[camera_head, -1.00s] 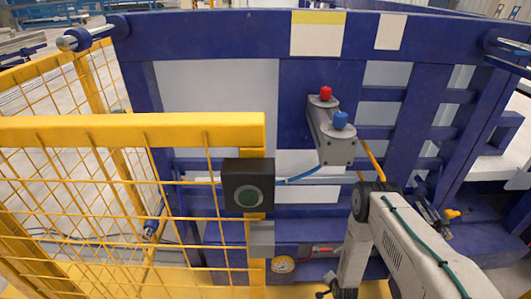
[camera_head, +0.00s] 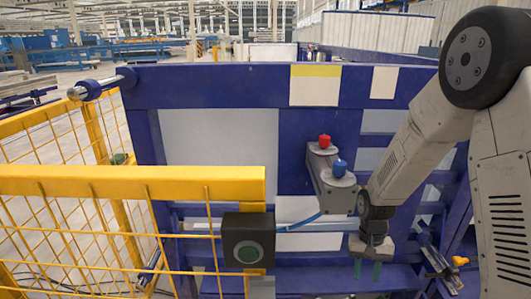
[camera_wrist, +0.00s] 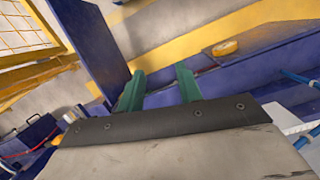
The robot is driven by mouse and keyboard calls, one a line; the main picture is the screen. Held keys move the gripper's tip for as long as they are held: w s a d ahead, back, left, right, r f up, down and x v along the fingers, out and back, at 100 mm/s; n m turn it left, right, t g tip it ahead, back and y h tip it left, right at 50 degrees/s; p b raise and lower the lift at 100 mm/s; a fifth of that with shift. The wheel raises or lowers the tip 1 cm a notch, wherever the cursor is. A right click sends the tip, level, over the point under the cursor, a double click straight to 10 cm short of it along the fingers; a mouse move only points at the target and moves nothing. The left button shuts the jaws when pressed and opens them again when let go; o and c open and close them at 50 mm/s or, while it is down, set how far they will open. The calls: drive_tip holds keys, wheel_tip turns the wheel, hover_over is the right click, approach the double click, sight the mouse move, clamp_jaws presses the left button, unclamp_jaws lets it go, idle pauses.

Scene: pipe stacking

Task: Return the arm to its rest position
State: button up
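My gripper (camera_head: 368,269) hangs at the end of my pale arm on the right of the head view, pointing down in front of the blue frame (camera_head: 220,78). Its two green fingers also show in the wrist view (camera_wrist: 158,90). They stand apart with a clear gap, and nothing is seen between them.
A grey unit with red and blue knobs (camera_head: 332,182) sticks out from the frame near my arm. A yellow gauge (camera_wrist: 226,47) lies ahead in the wrist view.

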drive_tip(key=s+r+n+t, duration=0.1)
drive_tip(key=s+r+t, duration=0.1)
drive_tip(key=s+r, duration=1)
drive_tip(key=s+a+r+n+t, duration=0.1)
drive_tip(key=s+r+t, duration=0.1)
drive_tip(key=s+r, duration=1)
wheel_tip(320, 180, up, 6)
drive_tip(key=shift+s+a+f+n, duration=0.25)
drive_tip(key=shift+s+a+n, duration=0.05)
drive_tip(key=shift+s, duration=0.1)
drive_tip(key=shift+d, duration=0.1)
